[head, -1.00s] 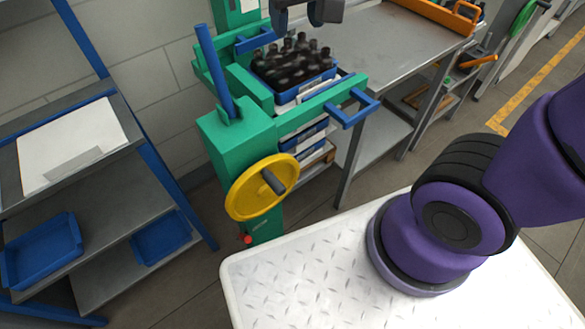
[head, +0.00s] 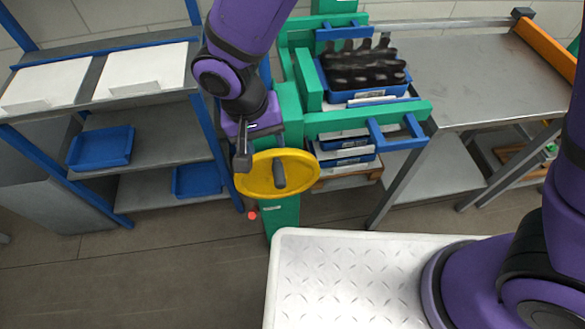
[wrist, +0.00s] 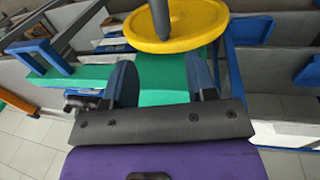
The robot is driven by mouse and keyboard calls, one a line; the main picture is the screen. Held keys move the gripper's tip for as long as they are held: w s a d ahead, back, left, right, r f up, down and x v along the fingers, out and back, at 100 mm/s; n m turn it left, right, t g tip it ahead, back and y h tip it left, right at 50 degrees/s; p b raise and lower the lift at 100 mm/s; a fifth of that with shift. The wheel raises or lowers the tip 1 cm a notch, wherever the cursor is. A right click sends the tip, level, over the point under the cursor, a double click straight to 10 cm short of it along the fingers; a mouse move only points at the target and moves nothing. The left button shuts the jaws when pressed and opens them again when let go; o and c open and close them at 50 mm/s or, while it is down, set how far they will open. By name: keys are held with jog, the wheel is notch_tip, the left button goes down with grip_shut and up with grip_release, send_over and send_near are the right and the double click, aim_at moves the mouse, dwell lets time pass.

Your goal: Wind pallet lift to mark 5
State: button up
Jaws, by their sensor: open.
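The pallet lift is a green frame (head: 288,120) with a yellow handwheel (head: 253,178) on its front. A dark grey crank handle (head: 280,176) sticks out from the wheel, right of its centre in the head view. My gripper (head: 243,150) is at the wheel's upper left edge. In the wrist view my gripper (wrist: 162,82) has its two fingers apart with nothing between them. There the yellow wheel (wrist: 195,28) and its handle (wrist: 160,18) lie beyond the fingertips, clear of them. I cannot make out the height marks.
A blue crate of dark bottles (head: 375,90) sits on the lift, above more blue crates (head: 345,156). A shelf unit (head: 165,150) with blue trays stands left. A grey metal table (head: 480,80) stands right. A red knob (head: 252,215) is below the wheel.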

aim_at(277, 171)
jog(key=f, duration=0.3)
jog(key=d+f, duration=0.1)
jog(key=f, duration=0.3)
jog(key=d+f, duration=0.1)
jog(key=f, duration=0.3)
jog(key=shift+w, duration=0.1)
grip_shut()
